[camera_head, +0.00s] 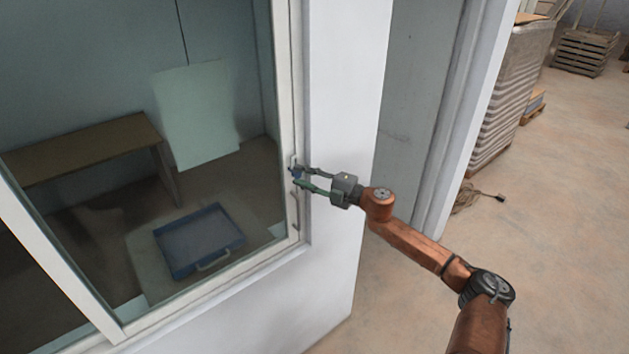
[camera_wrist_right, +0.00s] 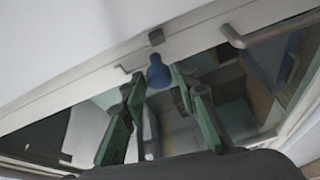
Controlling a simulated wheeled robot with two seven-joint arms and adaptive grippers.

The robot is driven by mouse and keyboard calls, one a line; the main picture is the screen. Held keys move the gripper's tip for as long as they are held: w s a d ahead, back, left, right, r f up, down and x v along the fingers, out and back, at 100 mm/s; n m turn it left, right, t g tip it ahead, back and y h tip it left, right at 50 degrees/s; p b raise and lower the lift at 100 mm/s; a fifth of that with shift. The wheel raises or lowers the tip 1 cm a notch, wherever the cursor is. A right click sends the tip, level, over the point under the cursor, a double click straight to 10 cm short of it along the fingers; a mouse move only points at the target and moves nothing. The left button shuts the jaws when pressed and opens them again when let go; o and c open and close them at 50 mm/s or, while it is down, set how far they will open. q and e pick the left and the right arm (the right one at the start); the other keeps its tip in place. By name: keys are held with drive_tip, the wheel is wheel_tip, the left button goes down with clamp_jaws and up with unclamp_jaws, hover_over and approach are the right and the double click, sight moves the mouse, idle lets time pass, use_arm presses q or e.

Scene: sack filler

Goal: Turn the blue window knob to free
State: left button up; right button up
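The blue window knob (camera_head: 295,170) is small and sits on the right frame of the window in the head view. In the right wrist view the blue knob (camera_wrist_right: 158,72) shows on the white frame, between and just beyond the fingertips. My right gripper (camera_head: 300,176) reaches in from the right with its fingers spread on either side of the knob. In the right wrist view the green fingers of the right gripper (camera_wrist_right: 156,84) are apart, with a gap to the knob visible at least on the right. Whether either finger touches the knob I cannot tell. My left gripper is not in view.
The window frame (camera_head: 292,120) stands close to the right gripper. A metal handle (camera_wrist_right: 270,32) is on the frame near the knob. Behind the glass are a wooden table (camera_head: 85,145) and a blue case (camera_head: 183,268). Wrapped stacked sacks (camera_head: 508,95) stand at the right back; the floor in front is mostly clear.

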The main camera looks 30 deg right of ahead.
drive_tip(key=v, duration=1.1)
drive_tip(key=shift+s+d, duration=0.15)
drive_tip(key=shift+s, duration=0.15)
